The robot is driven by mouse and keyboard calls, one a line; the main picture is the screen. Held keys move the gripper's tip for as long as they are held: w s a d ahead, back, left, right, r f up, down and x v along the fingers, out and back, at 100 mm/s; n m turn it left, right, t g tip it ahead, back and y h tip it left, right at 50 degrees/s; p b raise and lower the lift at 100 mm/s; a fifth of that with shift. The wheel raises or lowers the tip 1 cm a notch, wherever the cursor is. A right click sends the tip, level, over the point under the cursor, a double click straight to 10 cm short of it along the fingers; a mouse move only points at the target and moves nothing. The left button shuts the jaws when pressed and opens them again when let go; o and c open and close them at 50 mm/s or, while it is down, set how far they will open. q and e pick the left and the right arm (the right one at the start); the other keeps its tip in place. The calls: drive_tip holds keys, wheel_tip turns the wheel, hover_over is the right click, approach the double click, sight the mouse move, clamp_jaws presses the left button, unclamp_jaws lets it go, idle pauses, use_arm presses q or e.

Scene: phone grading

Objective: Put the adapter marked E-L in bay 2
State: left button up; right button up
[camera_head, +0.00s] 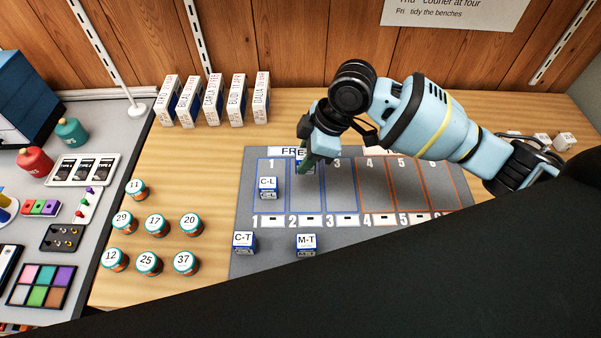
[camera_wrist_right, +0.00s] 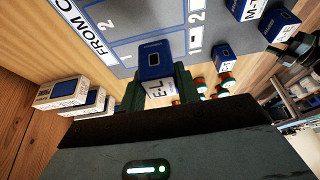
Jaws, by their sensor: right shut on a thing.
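My right gripper (camera_head: 310,158) is shut on a small blue and white adapter (camera_head: 303,153) over the far end of bay 2 (camera_head: 307,197) on the grey mat. The gripper partly hides it. In the right wrist view the adapter (camera_wrist_right: 154,62) sits between the green fingers, its label reading E-L and its dark port facing the camera. I cannot tell whether it touches the mat. The visible part of bay 2 is bare.
Adapter C-L (camera_head: 268,188) stands in bay 1. Adapters C-T (camera_head: 244,242) and M-T (camera_head: 306,244) stand nearer, below the numbered strip. Several numbered jars (camera_head: 155,225) stand left of the mat, and several white boxes (camera_head: 212,99) stand behind it. Bay 3 looks empty.

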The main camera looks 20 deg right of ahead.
drive_tip(key=shift+s+f, duration=0.2)
drive_tip(key=shift+f, duration=0.05)
wheel_tip(320, 180, down, 4)
drive_tip(key=shift+f, duration=0.55)
use_arm(q)
drive_tip(key=shift+s+d+f+b, duration=0.2)
drive_tip(key=shift+s+f+b, duration=0.2)
drive_tip(key=shift+s+f, duration=0.1)
use_arm(e)
drive_tip(key=shift+f, duration=2.25)
drive_tip(key=shift+f, duration=0.15)
drive_tip(key=o, duration=1)
drive_tip(key=shift+c, duration=0.2)
use_arm(q)
drive_tip(key=shift+w, duration=0.1)
